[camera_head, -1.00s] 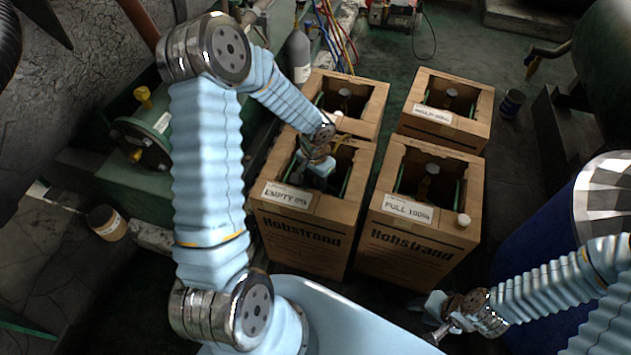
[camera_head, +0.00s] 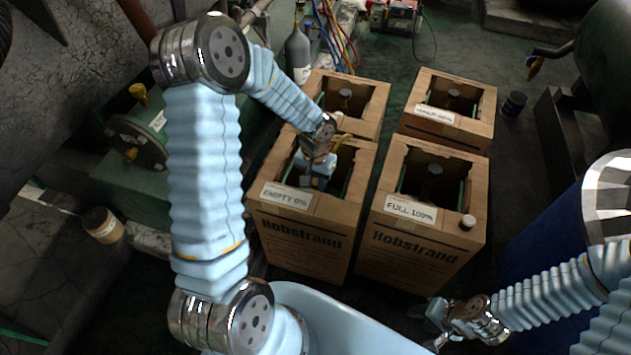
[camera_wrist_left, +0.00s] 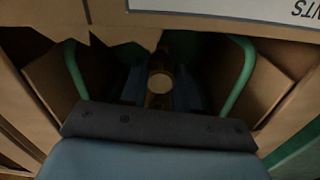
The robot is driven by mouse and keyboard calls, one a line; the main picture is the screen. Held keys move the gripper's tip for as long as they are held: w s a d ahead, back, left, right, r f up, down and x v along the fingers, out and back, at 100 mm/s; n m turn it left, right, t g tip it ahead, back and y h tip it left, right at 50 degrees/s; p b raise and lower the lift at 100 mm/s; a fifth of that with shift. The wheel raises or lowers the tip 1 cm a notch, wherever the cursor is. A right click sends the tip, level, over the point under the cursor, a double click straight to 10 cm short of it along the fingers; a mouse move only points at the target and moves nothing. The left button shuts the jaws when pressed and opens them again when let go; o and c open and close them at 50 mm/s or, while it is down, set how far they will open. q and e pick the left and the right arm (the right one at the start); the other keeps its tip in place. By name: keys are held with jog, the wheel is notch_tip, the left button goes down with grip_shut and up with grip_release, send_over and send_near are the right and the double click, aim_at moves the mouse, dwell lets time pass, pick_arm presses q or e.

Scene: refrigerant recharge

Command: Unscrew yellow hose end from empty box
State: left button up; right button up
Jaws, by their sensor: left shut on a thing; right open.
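The empty box (camera_head: 292,235) is a brown carton labelled "EMPTY 0%", left of the box labelled "FULL 100%". My left gripper (camera_head: 316,182) reaches down into its open top. In the left wrist view, the gripper (camera_wrist_left: 160,88) is shut around a round brass-coloured fitting, the hose end (camera_wrist_left: 160,83), between its blue fingers. A bit of yellow hose (camera_head: 341,140) shows beside my left wrist in the head view. The threads and the valve below are hidden. My right gripper (camera_head: 436,338) is open, low in front of the full box.
The full box (camera_head: 412,245) stands close on the right, with a pale cap (camera_head: 467,222) on its rim. Two more cartons stand behind. Green bars (camera_wrist_left: 238,75) and cardboard walls closely surround my left gripper. A blue drum (camera_head: 545,240) is at the right.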

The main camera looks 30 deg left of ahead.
pick_arm(q)
jog(key=shift+f+n+b, duration=0.15)
jog(key=shift+n+b, duration=0.65)
jog(key=shift+n, duration=0.7)
jog(key=shift+n+b, duration=0.6)
jog(key=shift+b, duration=0.2)
jog(key=shift+n+b, duration=0.4)
jog(key=shift+n, duration=0.8)
